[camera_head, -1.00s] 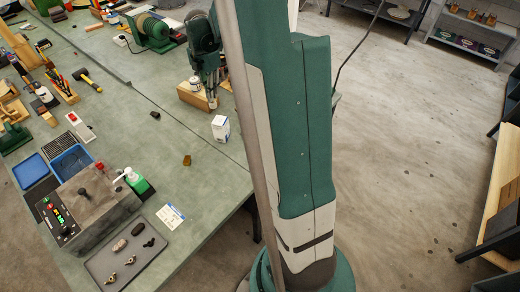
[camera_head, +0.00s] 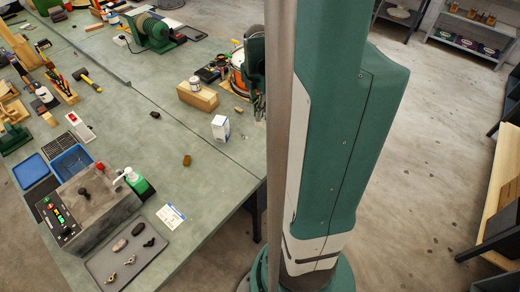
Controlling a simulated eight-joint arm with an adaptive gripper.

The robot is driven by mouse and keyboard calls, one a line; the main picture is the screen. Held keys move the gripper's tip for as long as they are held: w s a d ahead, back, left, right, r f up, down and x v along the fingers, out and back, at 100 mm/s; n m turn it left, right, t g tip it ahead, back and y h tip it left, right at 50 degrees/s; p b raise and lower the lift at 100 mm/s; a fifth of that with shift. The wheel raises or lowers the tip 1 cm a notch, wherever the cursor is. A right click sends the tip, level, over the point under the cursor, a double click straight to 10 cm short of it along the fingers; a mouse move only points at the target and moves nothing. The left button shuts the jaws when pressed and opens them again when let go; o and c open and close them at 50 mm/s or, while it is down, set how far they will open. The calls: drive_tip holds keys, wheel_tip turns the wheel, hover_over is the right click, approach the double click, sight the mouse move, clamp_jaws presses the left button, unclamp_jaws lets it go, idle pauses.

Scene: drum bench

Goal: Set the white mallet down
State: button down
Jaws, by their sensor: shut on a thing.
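My gripper (camera_head: 258,106) is at the right edge of the bench, beside the drum (camera_head: 237,77). It points down, and my own arm and a grey upright hide much of it. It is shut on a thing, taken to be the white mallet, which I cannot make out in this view. The drum has an orange side and a pale rim and is partly hidden behind my gripper.
A wooden block (camera_head: 197,97) with a small white jar (camera_head: 195,83) stands left of the drum. A white box (camera_head: 220,128) stands nearer. A grey control box (camera_head: 95,205) and a tray (camera_head: 125,258) fill the near left.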

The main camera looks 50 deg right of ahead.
sight(260, 121)
drive_tip(key=shift+s+f, duration=0.1)
drive_tip(key=shift+s, duration=0.35)
drive_tip(key=shift+w+f, duration=0.15)
drive_tip(key=shift+f, duration=2.25)
drive_tip(key=shift+f, duration=0.15)
drive_tip(key=shift+f, duration=2.8)
drive_tip(key=shift+f, duration=0.15)
drive_tip(key=shift+f, duration=1.9)
drive_tip(key=shift+f+b, duration=0.15)
drive_tip(key=shift+b, duration=0.25)
